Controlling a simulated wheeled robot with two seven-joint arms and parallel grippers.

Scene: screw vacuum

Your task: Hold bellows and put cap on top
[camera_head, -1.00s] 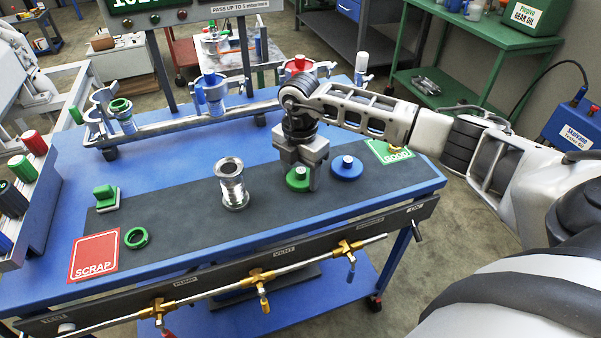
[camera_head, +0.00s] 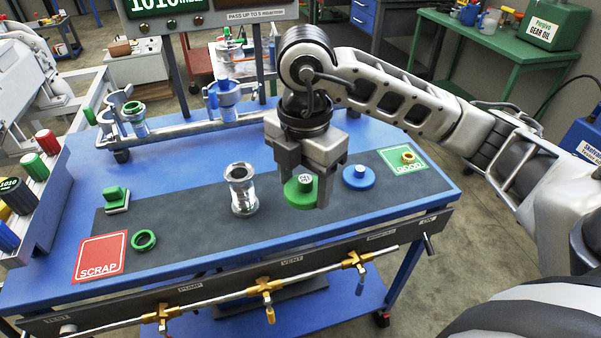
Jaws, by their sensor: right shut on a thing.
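The silver ribbed bellows (camera_head: 242,189) stands upright on the dark mat, with its top open. My right gripper (camera_head: 306,188) is shut on a round green cap (camera_head: 297,194) with a pale knob, to the right of the bellows. The cap looks raised a little above the mat and apart from the bellows. A finger hides part of the cap's right side. My left gripper is not in view, and nothing holds the bellows.
A blue cap (camera_head: 358,177) lies right of my right gripper, near the green GOOD pad (camera_head: 392,165). A green ring (camera_head: 143,240) and green block (camera_head: 116,198) lie at left by the red SCRAP pad (camera_head: 100,250). A rail with holders (camera_head: 185,128) runs behind.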

